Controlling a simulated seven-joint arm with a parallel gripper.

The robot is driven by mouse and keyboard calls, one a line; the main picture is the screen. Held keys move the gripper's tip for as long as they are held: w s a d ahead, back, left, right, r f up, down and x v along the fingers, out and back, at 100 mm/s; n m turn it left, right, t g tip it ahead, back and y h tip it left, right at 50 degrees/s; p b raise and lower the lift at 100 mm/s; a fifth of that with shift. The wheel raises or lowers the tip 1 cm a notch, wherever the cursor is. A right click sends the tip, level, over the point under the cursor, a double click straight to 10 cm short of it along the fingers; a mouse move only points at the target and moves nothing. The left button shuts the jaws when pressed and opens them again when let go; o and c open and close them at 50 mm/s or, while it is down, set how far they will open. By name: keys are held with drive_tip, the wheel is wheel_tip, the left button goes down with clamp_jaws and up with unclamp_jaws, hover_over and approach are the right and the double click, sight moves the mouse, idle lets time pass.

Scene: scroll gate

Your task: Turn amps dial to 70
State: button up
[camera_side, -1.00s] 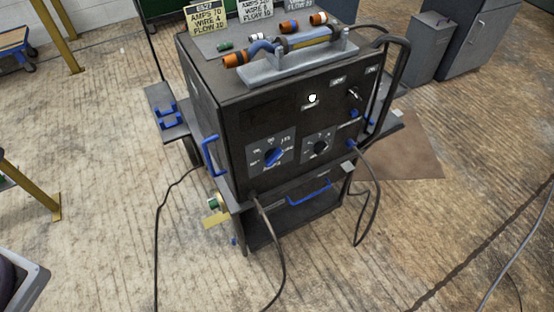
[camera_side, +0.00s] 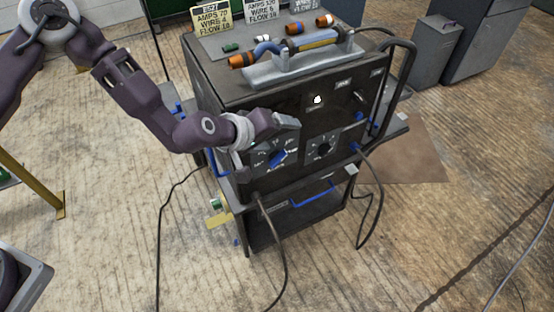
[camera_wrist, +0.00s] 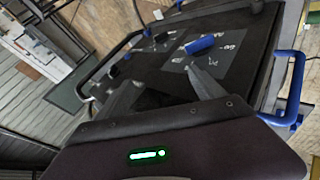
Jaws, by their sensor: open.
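The welding machine (camera_side: 232,115) is a black box with a front panel. Its blue dial (camera_side: 279,158) sits on a square plate with markings at the panel's lower left; the blue dial also shows in the wrist view (camera_wrist: 201,46). The plate's numbers are too small to read for sure. A second, black dial (camera_side: 324,149) is to its right. My gripper (camera_side: 292,122) is in front of the panel, just above the blue dial, and hides the plate's top. In the wrist view my gripper (camera_wrist: 165,90) has its two fingers apart, with nothing between them, short of the blue dial.
A yellow card (camera_side: 211,15) reading AMPS 70 stands on the machine's top. A torch (camera_side: 300,45) rests on a grey holder there. A blue handle (camera_side: 217,160) sticks out left of the panel. Cables (camera_side: 270,225) hang in front.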

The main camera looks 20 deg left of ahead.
sight(278, 160)
drive_tip(key=w+f+n, duration=0.1)
drive_tip(key=f, duration=0.3)
drive_tip(key=w+f+n+y, duration=0.1)
drive_tip(key=f, duration=0.4)
drive_tip(key=w+f+n+y, duration=0.1)
drive_tip(key=f, duration=0.4)
drive_tip(key=shift+w+a, duration=0.2)
drive_tip(key=shift+a, duration=0.2)
drive_tip(key=c, duration=1.4)
drive_tip(key=shift+o, duration=0.2)
